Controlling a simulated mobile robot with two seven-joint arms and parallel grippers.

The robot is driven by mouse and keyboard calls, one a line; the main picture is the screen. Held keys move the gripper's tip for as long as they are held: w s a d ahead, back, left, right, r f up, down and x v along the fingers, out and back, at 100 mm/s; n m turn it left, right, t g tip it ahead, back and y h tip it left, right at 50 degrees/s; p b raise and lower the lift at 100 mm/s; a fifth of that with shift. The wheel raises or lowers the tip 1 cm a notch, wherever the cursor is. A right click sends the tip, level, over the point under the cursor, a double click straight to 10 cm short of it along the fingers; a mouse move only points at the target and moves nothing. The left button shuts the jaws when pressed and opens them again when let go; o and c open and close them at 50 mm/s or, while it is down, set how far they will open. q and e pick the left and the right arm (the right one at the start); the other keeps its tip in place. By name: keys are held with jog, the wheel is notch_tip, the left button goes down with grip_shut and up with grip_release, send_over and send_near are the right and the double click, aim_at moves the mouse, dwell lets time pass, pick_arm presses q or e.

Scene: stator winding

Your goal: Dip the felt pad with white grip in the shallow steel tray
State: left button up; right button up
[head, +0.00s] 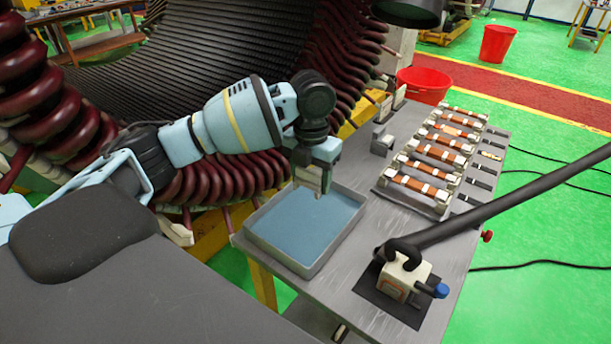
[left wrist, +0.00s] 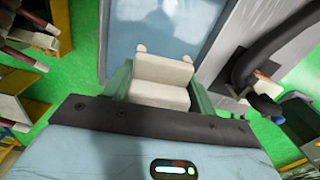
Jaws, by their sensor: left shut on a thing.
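The shallow steel tray (head: 262,247) stands at the near left end of the grey bench and holds bluish liquid; it also shows at the top of the left wrist view (left wrist: 104,45). My left gripper (head: 318,190) points down over the tray's far part. It is shut on the felt pad with white grip, whose pale block (left wrist: 163,80) sits between the fingers in the left wrist view. The lower end of the pad (head: 319,193) is near the liquid; I cannot tell whether it touches. My right gripper is not in view.
A white device with a blue knob (head: 405,278) and a dark hose stands on a black mat right of the tray. A rack of copper-coloured bars (head: 430,160) lies farther back. The large stator with dark red coils (head: 230,180) rises close on the left.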

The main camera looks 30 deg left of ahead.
pick_arm(q)
jog(key=shift+a+m, duration=0.4)
jog(key=shift+m, duration=0.2)
jog(key=shift+f, duration=0.1)
